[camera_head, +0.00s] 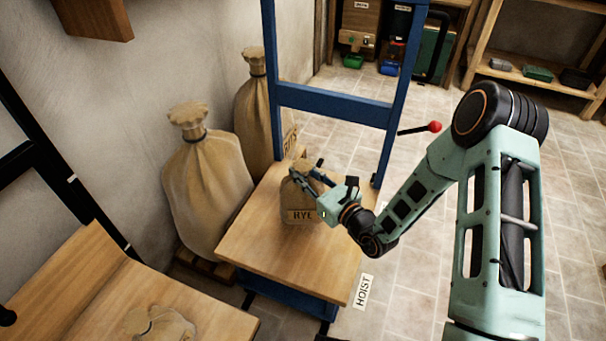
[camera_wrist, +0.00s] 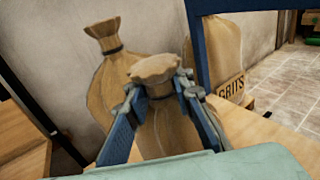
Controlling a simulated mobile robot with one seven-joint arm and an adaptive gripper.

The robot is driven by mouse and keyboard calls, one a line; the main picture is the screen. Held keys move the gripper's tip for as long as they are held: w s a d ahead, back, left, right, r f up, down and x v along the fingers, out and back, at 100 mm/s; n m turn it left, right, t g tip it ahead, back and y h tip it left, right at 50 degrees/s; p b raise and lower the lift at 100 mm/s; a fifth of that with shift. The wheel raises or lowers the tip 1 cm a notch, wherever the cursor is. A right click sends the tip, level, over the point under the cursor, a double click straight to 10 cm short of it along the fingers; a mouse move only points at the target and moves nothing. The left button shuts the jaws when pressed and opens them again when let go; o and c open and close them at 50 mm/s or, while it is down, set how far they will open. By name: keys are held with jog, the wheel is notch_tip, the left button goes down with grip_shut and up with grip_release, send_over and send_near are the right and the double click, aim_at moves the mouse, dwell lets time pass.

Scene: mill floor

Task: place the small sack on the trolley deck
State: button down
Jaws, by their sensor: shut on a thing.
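The small tan sack (camera_head: 302,205), marked with a label that seems to read RYE, is upright at the blue-framed trolley's wooden deck (camera_head: 285,255), over its far part. I cannot tell whether its base touches the deck. My gripper (camera_head: 308,172) is shut on the sack's neck from the right. In the wrist view, the fingers of my gripper (camera_wrist: 160,90) flank the neck below the sack's gathered top (camera_wrist: 155,68). The sack's lower part is hidden there by my own gripper body.
Two large tied sacks (camera_head: 205,190) (camera_head: 252,110) stand by the wall left of the deck. The trolley's blue upright frame (camera_head: 335,106) rises behind it. A red-knobbed lever (camera_head: 434,126) stands right. A wooden table (camera_head: 185,300) is at front left. The deck's near part is clear.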

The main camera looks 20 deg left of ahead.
jog(key=shift+w+a, duration=0.1)
jog(key=shift+w, duration=0.1)
jog(key=shift+w+f+b, duration=0.15)
jog(key=shift+f+b, duration=0.2)
jog(key=shift+f, duration=0.55)
jog(key=shift+w+f+b, duration=0.1)
jog(key=shift+f+b, duration=0.25)
jog(key=shift+f, duration=0.5)
jog(key=shift+f, duration=0.15)
jog(key=c, duration=1.7)
grip_release()
jog(key=shift+f, duration=0.15)
